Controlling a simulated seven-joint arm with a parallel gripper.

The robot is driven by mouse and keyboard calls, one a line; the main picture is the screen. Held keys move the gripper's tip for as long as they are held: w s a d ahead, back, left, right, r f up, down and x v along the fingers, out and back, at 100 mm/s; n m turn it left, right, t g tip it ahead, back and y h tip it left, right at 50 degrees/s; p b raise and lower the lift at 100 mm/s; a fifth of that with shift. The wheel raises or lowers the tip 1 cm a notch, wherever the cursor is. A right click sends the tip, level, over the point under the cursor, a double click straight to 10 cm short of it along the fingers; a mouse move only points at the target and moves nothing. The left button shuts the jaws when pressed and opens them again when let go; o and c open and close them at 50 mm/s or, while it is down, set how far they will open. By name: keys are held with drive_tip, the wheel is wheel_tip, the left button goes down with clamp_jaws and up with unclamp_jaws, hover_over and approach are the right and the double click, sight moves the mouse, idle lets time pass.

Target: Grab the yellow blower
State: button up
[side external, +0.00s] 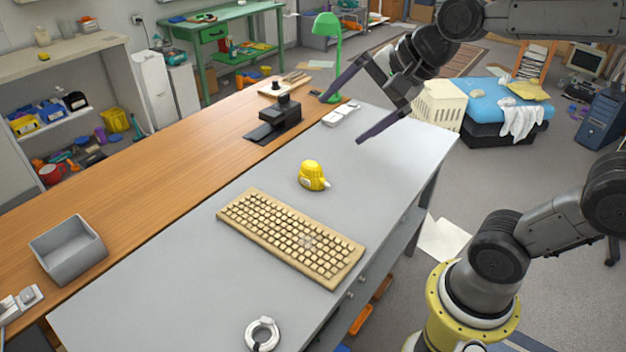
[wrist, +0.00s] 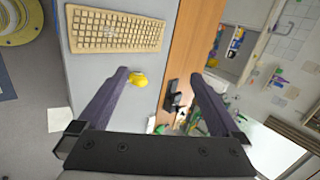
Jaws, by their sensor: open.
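The yellow blower (side external: 313,175) is a small rounded yellow thing with a pale part at its lower right. It sits on the grey tabletop (side external: 385,150), just behind the keyboard. My gripper (side external: 345,118) is in the air above the table's far end, up and to the right of the blower. Its two dark fingers are wide apart with nothing between them. In the wrist view the yellow blower (wrist: 138,79) shows close beside the tip of the left finger of my gripper (wrist: 165,80), which looks well nearer the camera. Part of the blower may be hidden there.
A beige keyboard (side external: 290,238) lies in front of the blower. A white ring-shaped thing (side external: 262,334) lies near the front edge. A black device (side external: 275,120), a green lamp (side external: 329,55) and a grey bin (side external: 68,250) stand on or by the wooden counter. The tabletop around the blower is mostly clear.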

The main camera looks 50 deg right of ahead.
drive_tip(key=w+d+f+m, duration=0.3)
drive_tip(key=w+d+m, duration=0.2)
drive_tip(key=w+m, duration=0.6)
drive_tip(key=m+g, duration=0.4)
drive_tip(key=m, duration=0.4)
hover_over(317, 167)
drive_tip(key=s, duration=0.3)
wheel_tip(317, 167, down, 23)
drive_tip(key=shift+h, duration=0.4)
drive_tip(key=x, duration=0.7)
drive_tip(key=shift+w+f, duration=0.25)
drive_tip(key=shift+f, duration=0.05)
drive_tip(key=shift+t, duration=0.3)
drive_tip(key=shift+x, duration=2.7)
drive_tip(key=shift+s+d+f, duration=0.1)
drive_tip(key=shift+s, duration=0.05)
clamp_jaws()
